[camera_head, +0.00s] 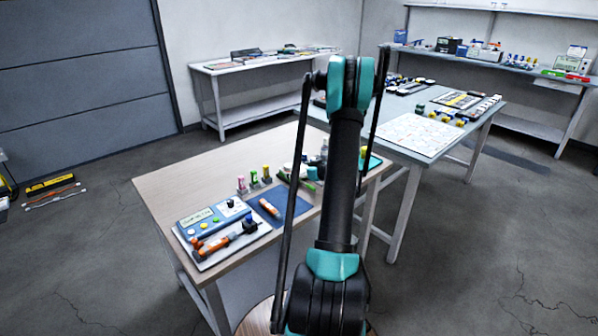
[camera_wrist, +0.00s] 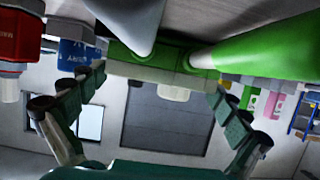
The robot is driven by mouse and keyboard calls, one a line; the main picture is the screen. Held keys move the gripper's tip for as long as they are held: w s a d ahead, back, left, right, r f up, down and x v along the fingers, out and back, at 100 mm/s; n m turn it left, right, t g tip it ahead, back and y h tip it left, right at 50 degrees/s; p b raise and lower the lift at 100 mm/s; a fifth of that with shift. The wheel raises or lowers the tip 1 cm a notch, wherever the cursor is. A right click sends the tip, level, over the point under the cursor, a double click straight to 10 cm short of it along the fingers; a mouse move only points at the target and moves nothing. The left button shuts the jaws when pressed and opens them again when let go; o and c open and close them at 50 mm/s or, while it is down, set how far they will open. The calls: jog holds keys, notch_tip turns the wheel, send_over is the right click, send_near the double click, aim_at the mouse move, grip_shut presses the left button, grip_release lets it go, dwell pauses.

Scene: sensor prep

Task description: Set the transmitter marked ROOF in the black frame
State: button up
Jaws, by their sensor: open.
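My gripper (camera_wrist: 158,85) shows in the wrist view with its two dark green fingers spread apart. A green block-like thing with a pale knob (camera_wrist: 175,92) lies beyond and between the fingertips; I cannot tell whether they touch it. No ROOF marking is readable, so I cannot tell which thing is that transmitter. Small pink (camera_head: 241,184), green (camera_head: 254,178) and yellow-topped (camera_head: 266,174) pieces stand in a row on the near table in the head view. I cannot make out the black frame for certain. My arm hides my gripper in the head view.
The near wooden table (camera_head: 165,180) also holds a blue meter (camera_head: 205,219) and a blue mat (camera_head: 285,212). In the wrist view a large green tapered thing (camera_wrist: 265,45), a grey cone (camera_wrist: 128,20) and a red labelled thing (camera_wrist: 18,38) crowd my gripper. Another table (camera_head: 480,125) stands behind.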

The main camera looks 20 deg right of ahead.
jog(key=shift+r, duration=0.7)
jog(key=shift+r, duration=2.9)
jog(key=s+a+r+m+g, duration=0.1)
jog(key=s+a+g, duration=0.5)
jog(key=s+a, duration=1.15)
jog(key=s+a+f+m+g+h, duration=0.1)
jog(key=s+f+h, duration=0.1)
jog(key=s, duration=0.8)
jog(key=s+a+f+m+g+h, duration=0.1)
jog(key=s+a+f+m+h, duration=0.1)
jog(key=s, duration=0.8)
jog(key=shift+s+a+g+h, duration=0.2)
jog(key=shift+s+g+h, duration=0.1)
jog(key=shift+s, duration=0.05)
